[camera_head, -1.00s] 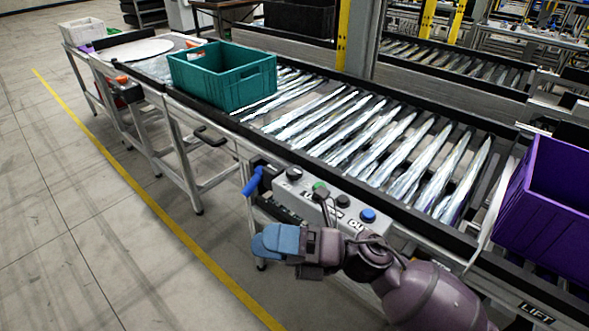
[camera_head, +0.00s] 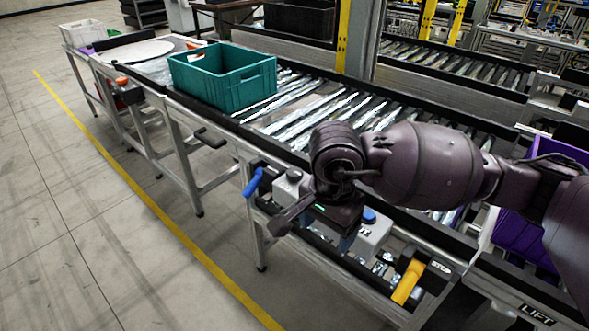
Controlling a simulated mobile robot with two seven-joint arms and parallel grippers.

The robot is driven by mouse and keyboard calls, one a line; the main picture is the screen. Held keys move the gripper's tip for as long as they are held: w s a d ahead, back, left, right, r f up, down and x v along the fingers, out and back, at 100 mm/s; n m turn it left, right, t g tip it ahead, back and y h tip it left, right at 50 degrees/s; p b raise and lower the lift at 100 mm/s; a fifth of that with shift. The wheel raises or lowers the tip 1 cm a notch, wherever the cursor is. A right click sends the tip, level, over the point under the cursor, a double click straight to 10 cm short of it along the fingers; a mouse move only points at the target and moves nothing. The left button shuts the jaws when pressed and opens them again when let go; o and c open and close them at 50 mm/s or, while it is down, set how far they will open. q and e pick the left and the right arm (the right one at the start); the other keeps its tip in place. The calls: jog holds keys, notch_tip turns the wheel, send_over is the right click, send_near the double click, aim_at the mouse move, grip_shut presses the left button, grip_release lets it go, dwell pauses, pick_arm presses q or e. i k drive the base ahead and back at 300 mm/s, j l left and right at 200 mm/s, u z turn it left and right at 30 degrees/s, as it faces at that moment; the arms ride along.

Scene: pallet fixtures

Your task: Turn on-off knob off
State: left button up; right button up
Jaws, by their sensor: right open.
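The control box (camera_head: 372,240) is fixed to the near side of the roller conveyor, and my right gripper hides its middle. A dark knob (camera_head: 294,174) shows at its left end, but its turn position is too small to read. A blue button (camera_head: 369,215) shows at its right end. My right gripper (camera_head: 315,233) is open, pointing down over the front of the box, with one grey finger to the left and a bluish finger to the right. Whether it touches the box cannot be told. My left gripper is not in view.
A blue handle (camera_head: 252,182) sticks out left of the box. A yellow handle (camera_head: 407,281) sits below right, by the STOP label. A teal crate (camera_head: 225,85) stands on the rollers, and a purple crate (camera_head: 513,238) is partly behind my arm. The floor at left is clear.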

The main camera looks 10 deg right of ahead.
aim_at(294, 174)
jog(key=i, duration=0.95)
